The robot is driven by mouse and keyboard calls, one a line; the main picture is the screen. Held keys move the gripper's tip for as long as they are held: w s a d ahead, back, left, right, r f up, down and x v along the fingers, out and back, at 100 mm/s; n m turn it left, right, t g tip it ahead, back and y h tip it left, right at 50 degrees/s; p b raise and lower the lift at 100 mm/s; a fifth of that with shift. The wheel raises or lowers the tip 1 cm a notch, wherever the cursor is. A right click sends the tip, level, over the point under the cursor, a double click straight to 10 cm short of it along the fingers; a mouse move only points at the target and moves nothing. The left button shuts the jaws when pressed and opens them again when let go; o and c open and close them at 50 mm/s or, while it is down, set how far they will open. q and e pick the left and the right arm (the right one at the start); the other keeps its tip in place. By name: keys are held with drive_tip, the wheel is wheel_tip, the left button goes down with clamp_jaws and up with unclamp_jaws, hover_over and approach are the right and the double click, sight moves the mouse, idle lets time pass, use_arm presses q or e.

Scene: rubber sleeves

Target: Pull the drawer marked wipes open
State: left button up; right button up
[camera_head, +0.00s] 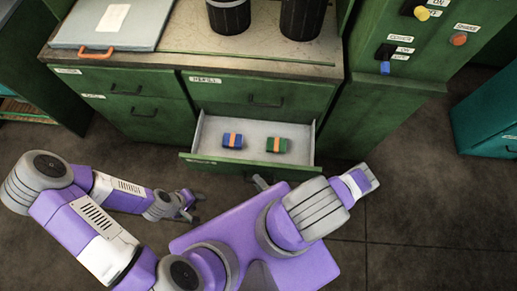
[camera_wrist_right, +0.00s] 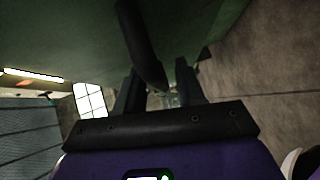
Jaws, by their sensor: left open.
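A lower drawer (camera_head: 250,165) of the green cabinet stands pulled out; its front label is too small to read, so I cannot tell whether it says wipes. Inside lie a blue roll (camera_head: 232,140) and a green roll (camera_head: 277,145), each with an orange band. My right gripper (camera_head: 262,184) is just in front of the drawer front, partly hidden by my arm. In the right wrist view its fingers (camera_wrist_right: 160,92) are apart, with a dark handle bar (camera_wrist_right: 142,45) between them and a gap showing beside it. My left gripper (camera_head: 190,207) is open and empty, left of the drawer.
Closed drawers (camera_head: 265,95) sit above and to the left of the open one. The worktop holds a grey case (camera_head: 110,25) and dark canisters (camera_head: 229,15). A green control panel (camera_head: 410,50) stands to the right. The floor (camera_head: 430,200) at right is clear.

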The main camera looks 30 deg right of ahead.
drive_tip(key=v, duration=0.7)
drive_tip(key=shift+s+p, duration=0.3)
drive_tip(key=shift+p, duration=0.05)
